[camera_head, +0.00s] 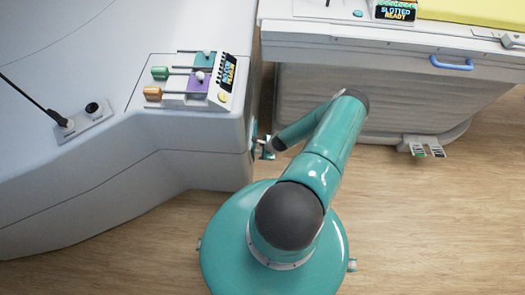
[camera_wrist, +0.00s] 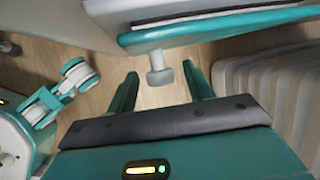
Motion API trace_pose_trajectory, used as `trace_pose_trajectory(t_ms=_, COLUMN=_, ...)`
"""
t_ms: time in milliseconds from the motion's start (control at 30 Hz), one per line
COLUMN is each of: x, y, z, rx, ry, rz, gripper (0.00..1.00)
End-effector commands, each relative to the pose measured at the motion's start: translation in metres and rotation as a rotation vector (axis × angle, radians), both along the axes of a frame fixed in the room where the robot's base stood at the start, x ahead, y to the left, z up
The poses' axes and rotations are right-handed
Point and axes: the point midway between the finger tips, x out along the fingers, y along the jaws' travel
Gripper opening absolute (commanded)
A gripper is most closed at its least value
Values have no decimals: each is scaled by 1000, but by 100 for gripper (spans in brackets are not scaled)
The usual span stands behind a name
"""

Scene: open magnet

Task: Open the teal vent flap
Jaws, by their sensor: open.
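The teal vent flap (camera_wrist: 215,32) spans the top of the wrist view, with a dark gap along its far edge. I cannot tell whether it is shut or ajar. A pale grey knob (camera_wrist: 160,74) on a short stem sticks out from it towards me. My gripper (camera_wrist: 160,78) is open, its two teal fingers on either side of the knob's end. I cannot tell whether either finger touches it. In the head view my gripper (camera_head: 267,147) is small, beside the right side wall of the grey console, where the flap is mostly hidden.
The grey console (camera_head: 195,150) fills the left, with colored sliders (camera_head: 190,80) on top. A bed with a blue handle (camera_head: 451,63) stands at the back right, over a ribbed grey base (camera_wrist: 275,85). Wooden floor (camera_head: 430,230) is clear at the right.

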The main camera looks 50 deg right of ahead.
Motion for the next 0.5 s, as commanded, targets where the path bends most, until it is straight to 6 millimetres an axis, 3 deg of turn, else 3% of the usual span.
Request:
trace_pose_trajectory(t_ms=67, x=0, y=0, z=0, rx=0, ry=0, rz=0, gripper=52)
trace_pose_trajectory(t_ms=333, x=0, y=0, z=0, rx=0, ry=0, rz=0, gripper=1)
trace_pose_trajectory(t_ms=500, x=0, y=-1, z=0, rx=0, ry=1, rz=1, gripper=0)
